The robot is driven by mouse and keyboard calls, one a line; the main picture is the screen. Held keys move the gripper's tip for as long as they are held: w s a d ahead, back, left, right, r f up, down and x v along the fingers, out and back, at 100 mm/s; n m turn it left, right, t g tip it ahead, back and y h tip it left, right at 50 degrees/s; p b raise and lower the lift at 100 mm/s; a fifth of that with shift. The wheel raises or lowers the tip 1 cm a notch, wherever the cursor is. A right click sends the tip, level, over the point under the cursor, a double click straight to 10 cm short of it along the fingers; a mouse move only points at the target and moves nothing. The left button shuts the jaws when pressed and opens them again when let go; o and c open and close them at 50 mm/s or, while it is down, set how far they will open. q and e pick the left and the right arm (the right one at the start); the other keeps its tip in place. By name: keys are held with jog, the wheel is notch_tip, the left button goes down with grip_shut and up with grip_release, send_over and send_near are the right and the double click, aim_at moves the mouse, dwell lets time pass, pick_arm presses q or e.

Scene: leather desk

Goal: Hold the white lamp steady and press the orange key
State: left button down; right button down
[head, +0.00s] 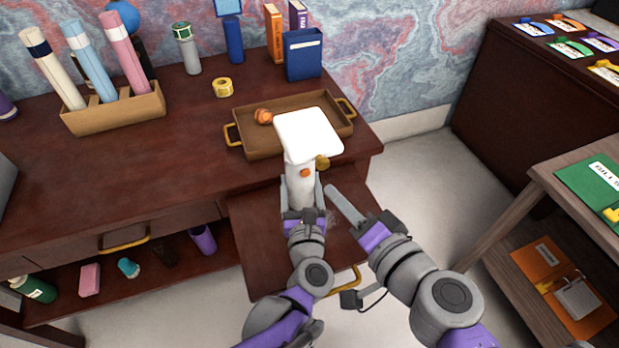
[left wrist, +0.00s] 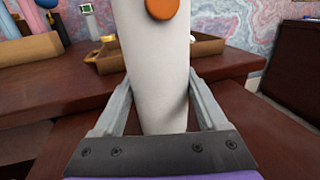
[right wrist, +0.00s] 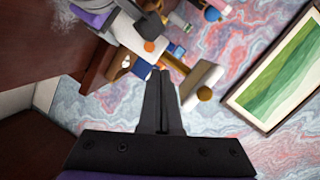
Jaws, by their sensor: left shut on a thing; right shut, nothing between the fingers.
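The white lamp stands upright over the pulled-out drawer, with a flat shade (head: 308,130) and a pale stem (left wrist: 158,75). The round orange key (head: 306,173) is on the stem's front, just below the shade; it also shows in the left wrist view (left wrist: 161,7) and the right wrist view (right wrist: 150,46). My left gripper (head: 301,184) is shut on the stem below the key, one finger on each side. My right gripper (head: 329,188) is shut and empty, its tips right of the stem and slightly below the key, apart from it.
A brown tray (head: 255,147) with yellow handles holds an orange ball (head: 263,117) behind the lamp. A holder (head: 115,118) with rolled tubes stands at left. The drawer (head: 262,235) juts out beneath my arms. A brass knob (head: 322,162) hangs at the shade's right edge.

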aim_at(305, 174)
jog(key=s+m+h, duration=0.1)
jog(key=m, duration=0.1)
jog(key=s+a+m+h, duration=0.1)
jog(key=m, duration=0.2)
jog(key=m+h, duration=0.1)
jog(key=m, duration=0.1)
jog(key=shift+s+a+f+m, duration=0.25)
jog(key=shift+s+m, duration=0.05)
jog(key=shift+s, duration=0.1)
jog(key=shift+w, duration=0.1)
jog(key=x, duration=1)
